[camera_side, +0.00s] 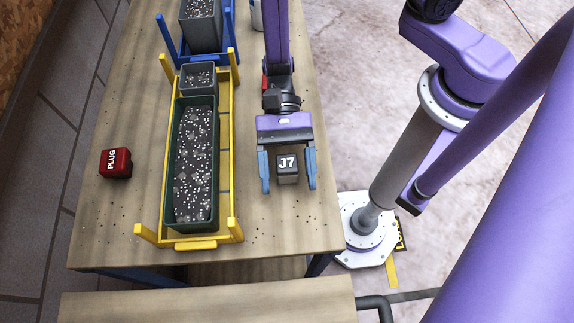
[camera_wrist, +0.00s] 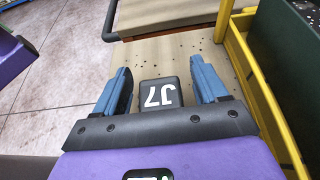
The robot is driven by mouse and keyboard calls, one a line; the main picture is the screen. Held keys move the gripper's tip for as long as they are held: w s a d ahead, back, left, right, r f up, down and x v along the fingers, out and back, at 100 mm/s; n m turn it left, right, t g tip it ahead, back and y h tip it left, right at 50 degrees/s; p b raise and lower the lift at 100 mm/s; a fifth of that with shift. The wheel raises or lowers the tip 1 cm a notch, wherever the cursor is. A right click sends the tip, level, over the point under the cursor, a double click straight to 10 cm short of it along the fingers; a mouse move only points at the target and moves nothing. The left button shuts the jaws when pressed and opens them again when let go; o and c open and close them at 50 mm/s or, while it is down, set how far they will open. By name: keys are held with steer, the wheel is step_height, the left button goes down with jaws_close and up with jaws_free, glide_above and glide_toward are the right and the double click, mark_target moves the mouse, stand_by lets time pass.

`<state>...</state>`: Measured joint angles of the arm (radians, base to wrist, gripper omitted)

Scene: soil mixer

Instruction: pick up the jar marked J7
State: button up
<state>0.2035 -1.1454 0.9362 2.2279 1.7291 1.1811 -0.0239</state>
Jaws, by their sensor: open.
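The jar marked J7 (camera_side: 288,175) is a small dark grey block-like jar with white lettering on top. It stands on the wooden table near its right edge. My gripper (camera_side: 288,187) is open, with one blue finger on each side of the jar. In the wrist view the jar (camera_wrist: 159,95) shows between the two fingers (camera_wrist: 163,82), with a visible gap on both sides. The side view looks from above, so how far down the fingers reach beside the jar is hard to tell.
A yellow rack (camera_side: 226,175) left of my gripper holds a long green soil trough (camera_side: 180,222) and a small grey pot (camera_side: 199,92). A blue rack (camera_side: 163,35) stands behind. A red PLUG block (camera_side: 115,163) lies at far left. The table front right is clear except for crumbs.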

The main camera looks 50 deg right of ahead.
mark_target(288, 172)
steer(key=c, duration=1.1)
steer(key=shift+r, duration=0.15)
steer(key=shift+r, duration=0.5)
step_height(288, 172, up, 2)
steer(key=shift+s+d+r, duration=1.05)
steer(key=shift+d+r, duration=0.55)
steer(key=shift+d, duration=0.5)
steer(key=shift+s+d+r, duration=1)
steer(key=shift+d+r, duration=0.65)
steer(key=shift+d, duration=0.4)
steer(key=shift+s+d+r, duration=1.05)
steer(key=shift+d+r, duration=0.55)
steer(key=shift+d, duration=0.5)
